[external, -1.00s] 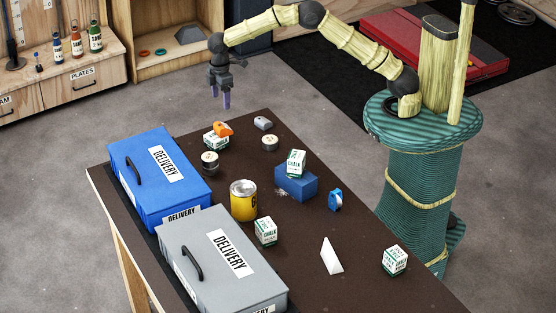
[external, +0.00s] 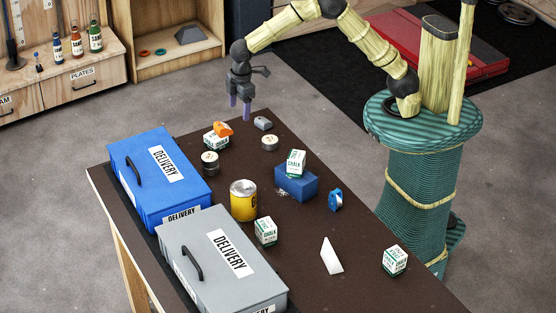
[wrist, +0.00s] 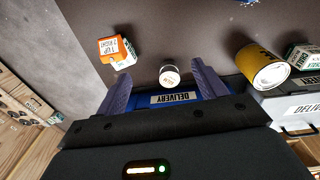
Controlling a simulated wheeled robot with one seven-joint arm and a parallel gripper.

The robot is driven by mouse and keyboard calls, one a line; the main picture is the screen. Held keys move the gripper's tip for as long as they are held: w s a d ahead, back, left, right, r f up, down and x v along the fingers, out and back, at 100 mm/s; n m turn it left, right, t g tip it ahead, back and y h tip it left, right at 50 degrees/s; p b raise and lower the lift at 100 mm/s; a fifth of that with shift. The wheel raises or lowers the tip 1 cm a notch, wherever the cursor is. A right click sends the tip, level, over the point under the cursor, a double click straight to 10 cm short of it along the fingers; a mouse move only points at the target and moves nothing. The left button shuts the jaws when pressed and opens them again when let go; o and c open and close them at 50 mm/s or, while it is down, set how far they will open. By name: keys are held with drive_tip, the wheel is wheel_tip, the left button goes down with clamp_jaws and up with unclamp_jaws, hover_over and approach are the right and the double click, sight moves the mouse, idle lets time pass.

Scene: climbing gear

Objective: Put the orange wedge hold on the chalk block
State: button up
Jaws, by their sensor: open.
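The orange wedge hold (external: 222,128) rests on top of a small white-and-green chalk block (external: 215,142) near the far edge of the dark table. In the wrist view, the orange hold (wrist: 109,45) and the chalk block under it (wrist: 126,62) are left of and beyond the fingers. Other similar chalk blocks stand at front centre (external: 265,231), at right (external: 395,260) and on a blue block (external: 297,162). My gripper (external: 239,110) is open and empty, above and just beyond the table's far edge, apart from the hold.
A blue delivery box (external: 195,190) and a grey delivery box (external: 205,240) line the left side. A yellow can (external: 243,203), a tape roll (external: 210,168), a grey hold (external: 263,123) and a white wedge (external: 331,258) stand on the table.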

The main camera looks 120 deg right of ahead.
drive_tip(key=s+a+r+t, duration=0.1)
drive_tip(key=s+a, duration=0.3)
drive_tip(key=a, duration=0.2)
drive_tip(key=s+a+r, duration=0.1)
drive_tip(key=s+a, duration=0.3)
drive_tip(key=a, duration=0.3)
drive_tip(key=s+a+f, duration=0.1)
drive_tip(key=s+a, duration=0.3)
drive_tip(key=s, duration=0.3)
drive_tip(key=s+a+t, duration=0.1)
drive_tip(key=s+a, duration=0.3)
drive_tip(key=s, duration=0.3)
drive_tip(key=shift+f, duration=0.4)
drive_tip(key=p+v, duration=0.3)
drive_tip(key=shift+w+r, duration=0.25)
drive_tip(key=shift+w, duration=0.1)
